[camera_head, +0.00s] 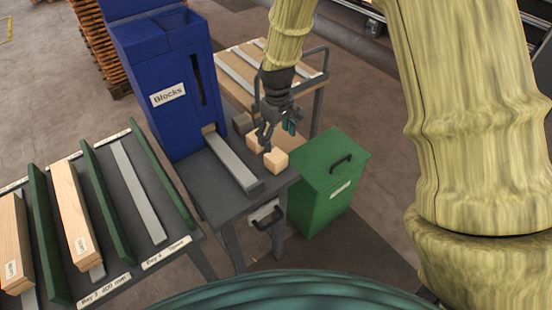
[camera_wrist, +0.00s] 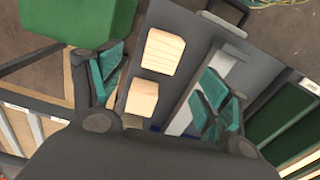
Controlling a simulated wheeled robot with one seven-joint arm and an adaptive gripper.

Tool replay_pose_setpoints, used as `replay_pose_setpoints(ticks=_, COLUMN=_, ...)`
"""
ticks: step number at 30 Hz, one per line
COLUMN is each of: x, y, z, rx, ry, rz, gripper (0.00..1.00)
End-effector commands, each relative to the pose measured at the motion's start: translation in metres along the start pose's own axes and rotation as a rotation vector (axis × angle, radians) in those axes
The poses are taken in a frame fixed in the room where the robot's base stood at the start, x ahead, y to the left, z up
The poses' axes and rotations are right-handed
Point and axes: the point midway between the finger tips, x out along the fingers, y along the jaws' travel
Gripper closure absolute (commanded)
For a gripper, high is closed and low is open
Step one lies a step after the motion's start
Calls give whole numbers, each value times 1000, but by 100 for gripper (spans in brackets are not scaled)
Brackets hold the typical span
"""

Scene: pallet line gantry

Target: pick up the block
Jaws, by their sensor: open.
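Two pale wooden blocks lie on a dark grey table (camera_head: 213,190). The nearer block (camera_head: 276,160) sits by the table's right edge, and the farther block (camera_head: 253,143) is behind it, partly hidden by my gripper. My gripper (camera_head: 277,132) points down above the blocks, open and empty. In the wrist view, the nearer block (camera_wrist: 163,51) and the farther block (camera_wrist: 142,97) lie apart between my two teal-padded fingers. I cannot tell the exact height of the fingertips above them.
A blue dispenser labelled Blocks (camera_head: 165,75) stands behind the table, with a grey chute (camera_head: 233,163) running forward. A green bin (camera_head: 330,180) stands close on the right. A cart (camera_head: 313,82) is behind. A slotted rack with planks (camera_head: 125,262) is at left.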

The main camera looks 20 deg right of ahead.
Motion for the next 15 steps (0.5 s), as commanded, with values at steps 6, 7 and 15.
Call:
replay_pose_setpoints(ticks=6, x=26, y=0, z=0, rx=0, ry=-1, rz=0, gripper=23)
replay_pose_setpoints(ticks=7, x=29, y=0, z=0, rx=1, ry=-1, rz=0, gripper=23)
replay_pose_setpoints(ticks=15, x=42, y=1, z=1, rx=3, ry=1, rz=0, gripper=23)
